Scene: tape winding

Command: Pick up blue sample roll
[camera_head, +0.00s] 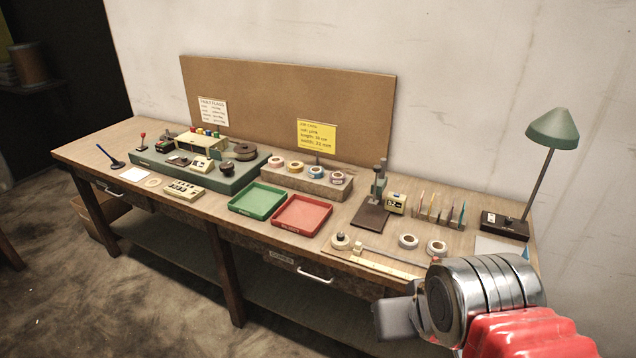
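Several small tape rolls stand in a row on a brown block (300,182) at the back middle of the bench. The roll that looks blue (316,173) seems to be third from the left, though its colour is hard to make out at this size. My gripper (396,318) is at the lower right, in front of the bench edge and well apart from the rolls. One dark grey finger part shows, pointing left. The rest is hidden behind my wrist, so its opening cannot be seen.
A green tray (258,216) and a red tray (327,226) lie in front of the block. A dark press (371,212) stands right of it. Loose white rolls (408,241) and a ruler strip lie near the front edge. A green lamp (553,130) stands far right.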

